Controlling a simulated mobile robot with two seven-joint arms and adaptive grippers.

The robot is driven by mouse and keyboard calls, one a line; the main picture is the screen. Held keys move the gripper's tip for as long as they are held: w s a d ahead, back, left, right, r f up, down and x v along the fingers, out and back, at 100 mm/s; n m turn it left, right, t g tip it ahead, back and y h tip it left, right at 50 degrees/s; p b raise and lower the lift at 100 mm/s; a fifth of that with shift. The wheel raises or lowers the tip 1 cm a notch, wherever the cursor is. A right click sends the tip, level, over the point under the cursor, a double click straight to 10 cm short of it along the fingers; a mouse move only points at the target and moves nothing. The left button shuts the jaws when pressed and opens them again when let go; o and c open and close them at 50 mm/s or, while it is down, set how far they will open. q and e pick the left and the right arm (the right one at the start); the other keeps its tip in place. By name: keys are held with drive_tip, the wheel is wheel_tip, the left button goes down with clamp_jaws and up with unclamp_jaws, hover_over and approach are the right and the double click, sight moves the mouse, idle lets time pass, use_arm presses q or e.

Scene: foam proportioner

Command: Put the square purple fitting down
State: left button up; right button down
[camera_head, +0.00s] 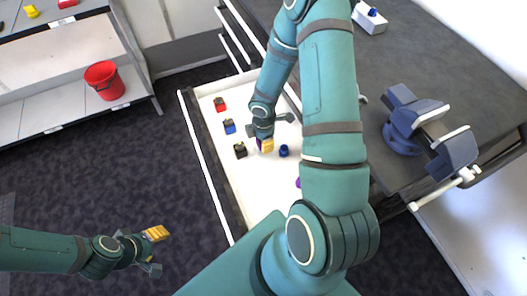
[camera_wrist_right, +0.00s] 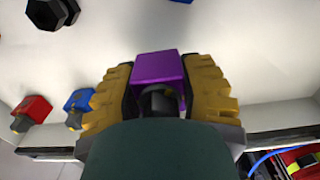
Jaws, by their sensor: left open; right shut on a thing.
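The square purple fitting (camera_wrist_right: 160,68) sits between the yellow finger pads of my right gripper (camera_wrist_right: 160,92), which is shut on it. In the head view my right gripper (camera_head: 265,143) is low over the white drawer, and only a sliver of the purple fitting (camera_head: 259,144) shows. I cannot tell whether the fitting touches the drawer floor. My left gripper (camera_head: 154,250) is open and empty above the dark floor at the lower left, far from the drawer.
A round blue fitting (camera_head: 284,151) stands right of the gripper. A vise (camera_head: 424,128) is on the bench; a red bucket (camera_head: 104,80) is on a shelf.

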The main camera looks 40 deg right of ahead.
drive_tip(key=shift+f+b, duration=0.9)
drive_tip(key=shift+f, duration=1.65)
drive_tip(key=shift+f, duration=0.1)
drive_tip(key=c, duration=0.6)
unclamp_jaws()
